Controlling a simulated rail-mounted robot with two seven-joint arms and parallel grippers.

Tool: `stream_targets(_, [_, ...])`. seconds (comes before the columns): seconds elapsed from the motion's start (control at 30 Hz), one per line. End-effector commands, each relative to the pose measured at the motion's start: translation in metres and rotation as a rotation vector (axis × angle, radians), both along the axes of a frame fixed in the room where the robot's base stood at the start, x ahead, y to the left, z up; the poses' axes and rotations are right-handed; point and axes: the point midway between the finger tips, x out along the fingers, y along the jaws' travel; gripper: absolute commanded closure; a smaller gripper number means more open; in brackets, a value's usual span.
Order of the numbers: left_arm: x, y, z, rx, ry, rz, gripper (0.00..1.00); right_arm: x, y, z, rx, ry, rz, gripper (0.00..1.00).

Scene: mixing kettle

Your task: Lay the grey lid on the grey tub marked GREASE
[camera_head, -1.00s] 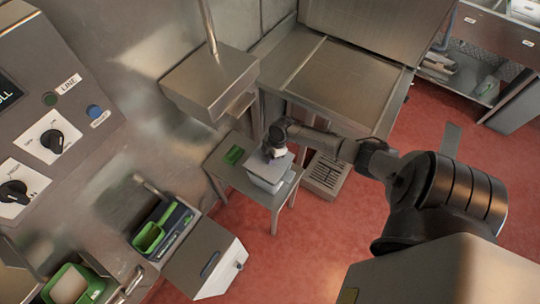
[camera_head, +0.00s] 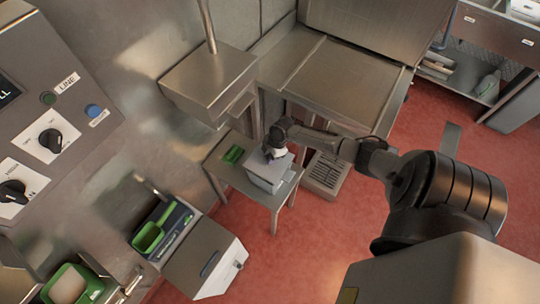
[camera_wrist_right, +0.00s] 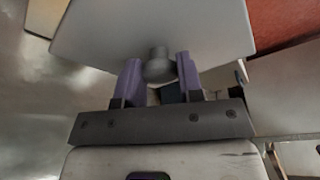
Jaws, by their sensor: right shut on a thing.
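The grey lid (camera_wrist_right: 155,30) is a flat square plate with a round knob (camera_wrist_right: 160,66) under the fingers in the right wrist view. My right gripper (camera_wrist_right: 158,80) is shut on this knob, one purple finger on each side. In the head view my right gripper (camera_head: 271,154) is over the grey tub (camera_head: 266,182), which stands on a small steel table. The lid is at the tub's top there; whether it rests on the rim or is slightly above it is too small to tell. The GREASE marking is not readable. My left gripper is not in view.
The small steel table (camera_head: 237,178) also holds a green item (camera_head: 233,155) left of the tub. A steel box on a post (camera_head: 208,82) stands behind it. A floor grate (camera_head: 326,174) lies to the right. A grey bin (camera_head: 205,260) stands in front, with open red floor beside it.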

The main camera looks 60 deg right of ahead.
Motion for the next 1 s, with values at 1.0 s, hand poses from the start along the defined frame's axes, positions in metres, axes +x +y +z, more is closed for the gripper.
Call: stream_targets(1.0, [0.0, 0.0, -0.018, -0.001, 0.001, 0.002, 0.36, 0.0, 0.001, -0.022, 0.001, -0.001, 0.0, 0.92])
